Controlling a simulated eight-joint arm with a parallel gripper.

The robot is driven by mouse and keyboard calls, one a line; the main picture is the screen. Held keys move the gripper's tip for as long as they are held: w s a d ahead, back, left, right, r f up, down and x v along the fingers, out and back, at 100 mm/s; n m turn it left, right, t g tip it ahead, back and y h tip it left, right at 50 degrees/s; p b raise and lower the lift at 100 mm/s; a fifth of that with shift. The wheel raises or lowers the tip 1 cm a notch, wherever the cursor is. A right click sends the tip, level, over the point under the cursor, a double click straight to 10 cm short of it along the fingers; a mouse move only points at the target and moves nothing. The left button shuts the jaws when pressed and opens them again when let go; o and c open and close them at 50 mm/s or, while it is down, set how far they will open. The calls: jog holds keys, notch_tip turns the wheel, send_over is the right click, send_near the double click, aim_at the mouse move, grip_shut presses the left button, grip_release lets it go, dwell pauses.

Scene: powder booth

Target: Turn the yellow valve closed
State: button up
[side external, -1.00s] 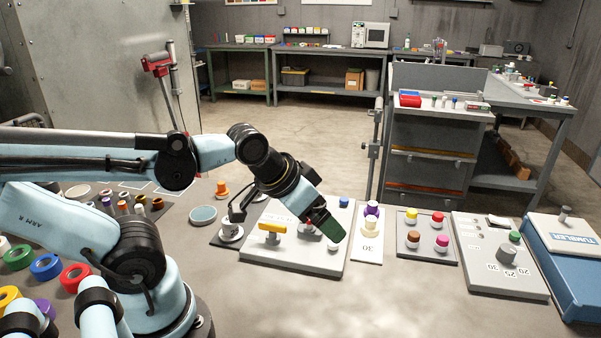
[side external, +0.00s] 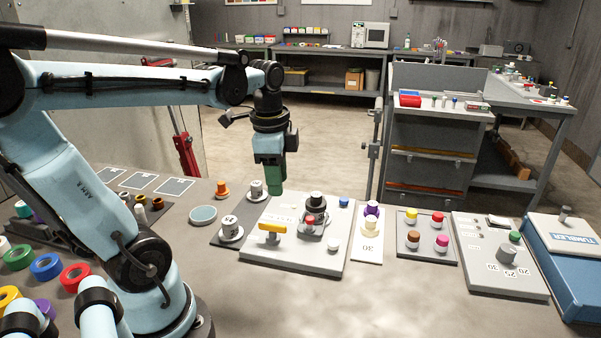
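The yellow valve (side external: 271,229) is a T-shaped handle on a short grey stem. It stands at the left front part of a light grey panel (side external: 290,262) on the bench. Its bar lies roughly left to right in the side external view. My gripper (side external: 275,190) has green fingers and points straight down. It is above the back left part of the panel, behind the valve and clear of it. The fingers appear close together from this side, and I cannot tell whether there is a gap between them. No object shows in them.
The panel also bears a dark fixture with a black knob and red cap (side external: 312,215), a blue knob (side external: 344,202) and a white knob (side external: 333,245).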

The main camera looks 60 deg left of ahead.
aim_at(272, 224)
jog(key=shift+m+g, duration=0.6)
jog(key=shift+m, duration=0.1)
jog(key=shift+s+a+f, duration=0.1)
jog(key=shift+a+f, duration=0.2)
jog(key=shift+f, duration=1.6)
jog(key=shift+s+a+f, duration=0.15)
jog(key=shift+a+f, duration=0.15)
jog(key=shift+f, duration=1.65)
jog(key=shift+s+a+f, duration=0.1)
jog(key=shift+a+f, duration=0.2)
jog(key=shift+f, duration=1.6)
grip_shut()
